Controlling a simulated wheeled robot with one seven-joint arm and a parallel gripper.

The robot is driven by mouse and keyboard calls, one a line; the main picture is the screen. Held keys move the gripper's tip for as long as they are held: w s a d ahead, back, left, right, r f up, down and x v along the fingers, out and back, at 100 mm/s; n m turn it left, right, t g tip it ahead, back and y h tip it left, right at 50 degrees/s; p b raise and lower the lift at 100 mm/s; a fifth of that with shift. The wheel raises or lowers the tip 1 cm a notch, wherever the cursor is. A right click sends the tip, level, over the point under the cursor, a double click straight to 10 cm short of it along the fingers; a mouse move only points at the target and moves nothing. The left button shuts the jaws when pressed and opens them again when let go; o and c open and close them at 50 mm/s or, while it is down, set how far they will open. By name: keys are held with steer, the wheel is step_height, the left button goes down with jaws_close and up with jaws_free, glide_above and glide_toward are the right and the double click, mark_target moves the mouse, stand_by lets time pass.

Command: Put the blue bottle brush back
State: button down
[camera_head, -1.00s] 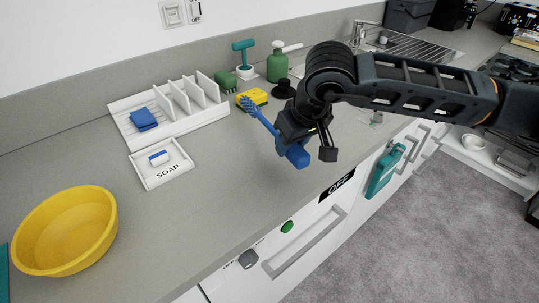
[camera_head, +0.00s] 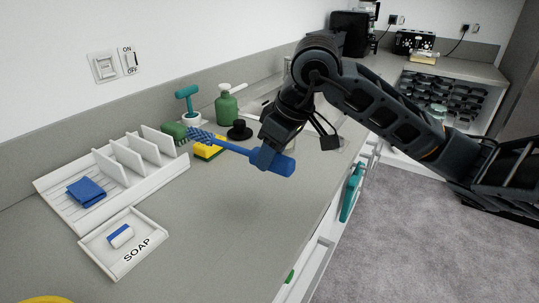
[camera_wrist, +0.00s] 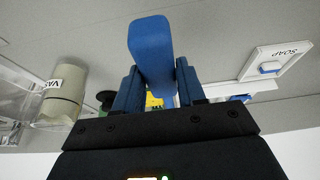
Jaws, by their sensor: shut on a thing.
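The blue bottle brush (camera_head: 233,147) has a thick handle and a bristled head pointing left in the head view. My gripper (camera_head: 270,158) is shut on its handle and holds it above the counter. In the wrist view the blue handle (camera_wrist: 151,50) stands between my two fingers (camera_wrist: 156,92); the bristles are hidden there. The white divided rack (camera_head: 125,180) stands against the wall at left, with upright dividers and a folded blue cloth (camera_head: 86,192) in its flat part. The brush head is close to the yellow sponge (camera_head: 209,150) in the picture, right of the rack.
A white SOAP tray (camera_head: 105,262) with a soap bar lies in front of the rack. A green scrubber (camera_head: 173,131), a teal-handled brush (camera_head: 188,98), a green bottle (camera_head: 227,106) and a black stopper (camera_head: 240,131) stand by the wall.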

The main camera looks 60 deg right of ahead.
mark_target(287, 160)
steer(key=shift+f+b, duration=0.25)
steer(key=shift+b, duration=0.6)
step_height(287, 160, down, 8)
steer(key=b, duration=1.1)
steer(key=shift+f+b, duration=0.35)
steer(key=shift+b, duration=0.4)
steer(key=c, duration=0.6)
jaws_free()
steer(key=shift+r, duration=0.15)
steer(key=v, duration=0.7)
steer(key=shift+s+r, duration=0.2)
steer(key=shift+r, duration=0.05)
